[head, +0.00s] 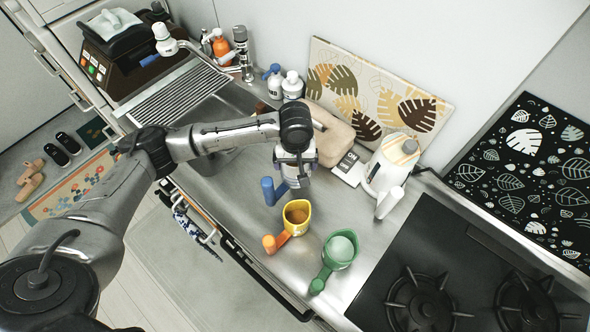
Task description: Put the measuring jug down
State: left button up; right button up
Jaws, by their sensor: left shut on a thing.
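My left gripper (294,180) points down over the steel counter and is shut on a measuring jug with a blue handle (269,191). The gripper hides most of this jug's body, and I cannot tell whether its base touches the counter. A yellow measuring jug (297,204) with an orange handle and brown contents stands just in front of it. A green measuring jug (340,252) with pale contents stands further right, near the hob. My right gripper is not in view.
A white kettle-like jug (391,168), a beige bag-like item (330,131) and a leaf-patterned board (380,88) stand behind. The sink (217,103) lies left and the black hob (460,270) right. Bare counter (235,190) shows left of the jugs.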

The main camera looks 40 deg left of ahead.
pick_arm(q)
jog(key=shift+f, duration=2.1)
jog(key=o, duration=0.8)
jog(key=shift+f, duration=0.15)
notch_tip(320, 180, up, 12)
jog(key=shift+r, duration=0.15)
